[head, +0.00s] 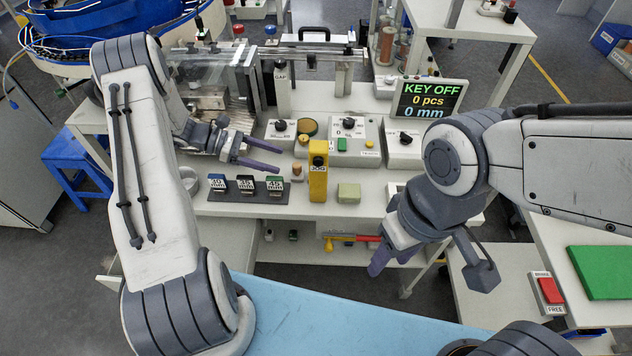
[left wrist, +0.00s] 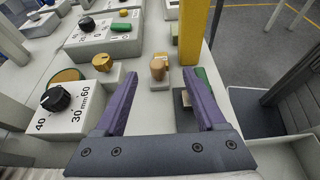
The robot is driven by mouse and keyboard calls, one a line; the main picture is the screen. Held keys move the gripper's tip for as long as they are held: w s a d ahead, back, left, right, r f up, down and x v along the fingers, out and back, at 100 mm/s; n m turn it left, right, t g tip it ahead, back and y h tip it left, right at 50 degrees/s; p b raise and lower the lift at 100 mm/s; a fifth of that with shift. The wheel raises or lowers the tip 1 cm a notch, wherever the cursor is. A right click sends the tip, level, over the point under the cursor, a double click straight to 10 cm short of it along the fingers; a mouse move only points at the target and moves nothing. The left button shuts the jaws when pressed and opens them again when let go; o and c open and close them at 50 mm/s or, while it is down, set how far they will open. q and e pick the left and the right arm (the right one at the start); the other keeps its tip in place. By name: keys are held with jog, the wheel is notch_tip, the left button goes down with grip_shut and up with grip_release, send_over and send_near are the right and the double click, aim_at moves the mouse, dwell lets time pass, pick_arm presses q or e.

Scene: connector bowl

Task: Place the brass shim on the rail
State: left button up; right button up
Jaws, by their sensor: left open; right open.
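I cannot tell for sure which part is the brass shim. A small brass-coloured peg on a pale block (head: 296,170) stands on the bench; it also shows in the left wrist view (left wrist: 158,70), beyond and between the fingertips. My left gripper (head: 278,158) is open and empty beside it, its purple fingers pointing right; they also show in the left wrist view (left wrist: 164,78). A metal rail (head: 315,47) runs along the back of the bench; whether it is the task's rail is unclear. My right gripper (head: 386,257) is open, in front of the bench edge, with no held thing visible.
A yellow post (head: 318,172) stands right of the peg. Three numbered blocks (head: 246,186) line the front edge. A green block (head: 348,193) sits right.

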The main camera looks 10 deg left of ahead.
aim_at(301, 171)
pick_arm(q)
jog(key=shift+f+b, duration=0.6)
jog(key=shift+f, duration=0.35)
jog(key=shift+d+f, duration=0.1)
jog(key=shift+d, duration=0.1)
jog(key=p+x, duration=0.2)
jog(key=x, duration=0.8)
jog(key=shift+d, duration=0.1)
grip_shut()
